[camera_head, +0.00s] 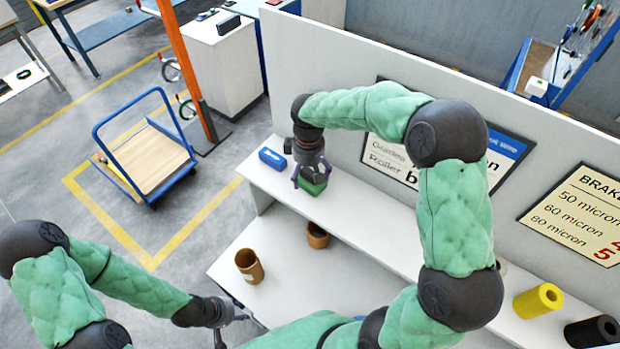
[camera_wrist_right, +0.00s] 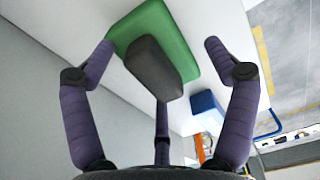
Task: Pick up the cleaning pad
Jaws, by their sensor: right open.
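The cleaning pad is a green block (camera_head: 313,187) with a dark grey grip on top, lying on the white upper shelf. It also shows large in the right wrist view (camera_wrist_right: 180,22). My right gripper (camera_head: 309,177) is above the pad, its fingers pointing down at it. In the wrist view its fingers (camera_wrist_right: 160,62) are spread open, one to each side of the grey grip and a third below it. The grip is not clasped. My left gripper (camera_head: 231,328) is low at the left, away from the shelf; its fingers are too small to judge.
A blue box (camera_head: 272,158) stands left of the pad on the shelf. Two brown cups, one here (camera_head: 249,266), are on the lower surface. Yellow (camera_head: 538,301) and black (camera_head: 592,332) rollers lie at the right. A white partition (camera_head: 330,60) rises behind the shelf.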

